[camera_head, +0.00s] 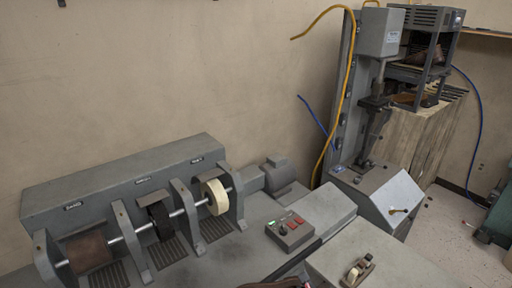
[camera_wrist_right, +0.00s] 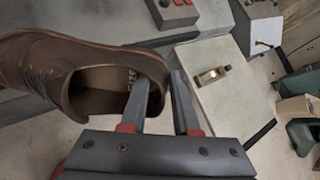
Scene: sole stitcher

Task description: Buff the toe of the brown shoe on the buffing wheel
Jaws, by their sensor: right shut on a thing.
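The brown shoe (camera_wrist_right: 92,58) fills the upper left of the right wrist view, its opening facing the camera. My right gripper (camera_wrist_right: 158,78) is shut on the shoe's heel wall, one finger inside the opening and one outside. In the head view only a dark brown sliver of the shoe (camera_head: 268,284) shows at the bottom edge. The finishing machine carries a pale cream wheel (camera_head: 216,197), a black wheel (camera_head: 160,221) and a wide brown roller (camera_head: 88,251) on one shaft. The shoe is in front of the machine, apart from the wheels. My left gripper is out of view.
Grey brackets (camera_head: 184,212) stand between the wheels. A control box (camera_head: 290,231) with green and red buttons sits right of them. A small wood-and-metal tool (camera_head: 357,271) lies on the grey surface at front right. A tall stitching machine (camera_head: 378,150) stands behind.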

